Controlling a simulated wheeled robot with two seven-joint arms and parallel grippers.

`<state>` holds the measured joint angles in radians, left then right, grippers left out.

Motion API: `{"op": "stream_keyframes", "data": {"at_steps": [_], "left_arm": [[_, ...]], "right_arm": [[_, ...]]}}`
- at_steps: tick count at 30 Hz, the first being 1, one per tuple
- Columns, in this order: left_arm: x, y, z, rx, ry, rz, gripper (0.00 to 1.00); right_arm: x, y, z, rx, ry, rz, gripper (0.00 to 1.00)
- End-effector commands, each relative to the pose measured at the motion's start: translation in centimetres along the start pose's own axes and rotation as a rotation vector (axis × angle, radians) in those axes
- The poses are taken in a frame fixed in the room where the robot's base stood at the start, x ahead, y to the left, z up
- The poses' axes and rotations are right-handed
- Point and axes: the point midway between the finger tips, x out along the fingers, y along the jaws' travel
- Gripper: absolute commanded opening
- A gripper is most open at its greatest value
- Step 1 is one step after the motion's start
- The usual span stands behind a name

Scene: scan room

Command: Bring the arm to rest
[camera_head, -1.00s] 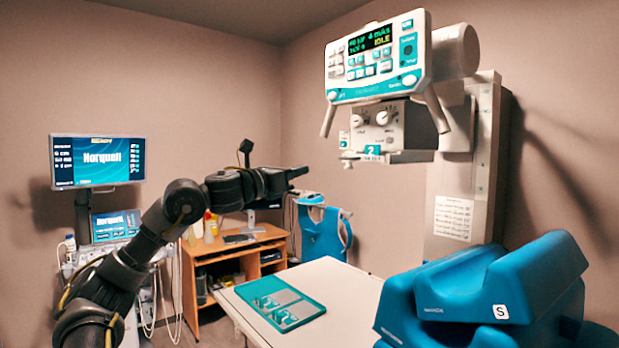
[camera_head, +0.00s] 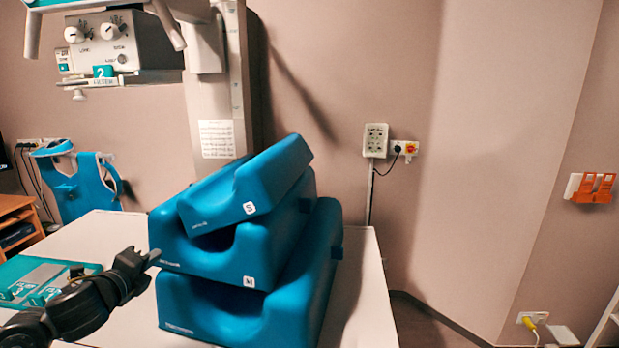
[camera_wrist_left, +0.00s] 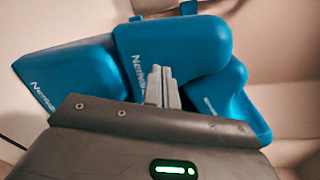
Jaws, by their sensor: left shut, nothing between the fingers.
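My left gripper (camera_head: 152,257) comes in from the lower left in the head view. Its dark arm lies over the white table, and its tip is just left of the stacked blue cushions. It is shut and empty. In the left wrist view its closed grey fingers (camera_wrist_left: 162,86) stand in front of the blue cushions (camera_wrist_left: 180,48); I cannot tell whether they touch. My right gripper is not in either view.
Blue cushions (camera_head: 235,314) are stacked on the white table (camera_head: 365,300), one marked S on top. A teal tray (camera_head: 70,268) lies at the table's left. The X-ray head (camera_head: 110,45) hangs above. A blue apron (camera_head: 82,185) hangs behind. Bare floor shows at right.

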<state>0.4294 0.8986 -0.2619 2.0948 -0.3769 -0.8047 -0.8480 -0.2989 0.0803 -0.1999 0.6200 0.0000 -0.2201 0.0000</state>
Motion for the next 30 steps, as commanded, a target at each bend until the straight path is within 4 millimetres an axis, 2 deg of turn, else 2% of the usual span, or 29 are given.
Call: {"op": "stream_keyframes", "data": {"at_steps": [1,5,8,9,12,18,28,30], "left_arm": [[-0.5,2.6,-3.3,-0.12,0.02,0.049,0.0],[-3.3,8.9,-10.2,-0.458,0.016,0.208,0.0],[-7.0,13.8,-15.5,-0.741,-0.024,0.366,0.0],[-8.8,15.7,-17.4,-0.852,-0.051,0.433,0.0],[-13.4,19.3,-21.2,-1.091,-0.137,0.592,0.0],[-20.9,23.5,-26.0,-1.392,-0.309,0.828,0.0],[-31.2,26.4,-30.8,-1.719,-0.614,1.113,0.0],[-29.9,28.2,-31.6,-1.708,-0.619,1.116,0.0]], "right_arm": [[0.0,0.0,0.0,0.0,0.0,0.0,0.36],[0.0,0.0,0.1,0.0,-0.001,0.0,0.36],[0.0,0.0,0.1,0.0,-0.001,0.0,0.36],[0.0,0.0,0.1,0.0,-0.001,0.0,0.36],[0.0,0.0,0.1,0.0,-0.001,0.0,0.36],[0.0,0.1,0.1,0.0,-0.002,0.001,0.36],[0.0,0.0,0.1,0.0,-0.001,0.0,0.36],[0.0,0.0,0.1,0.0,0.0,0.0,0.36]]}}
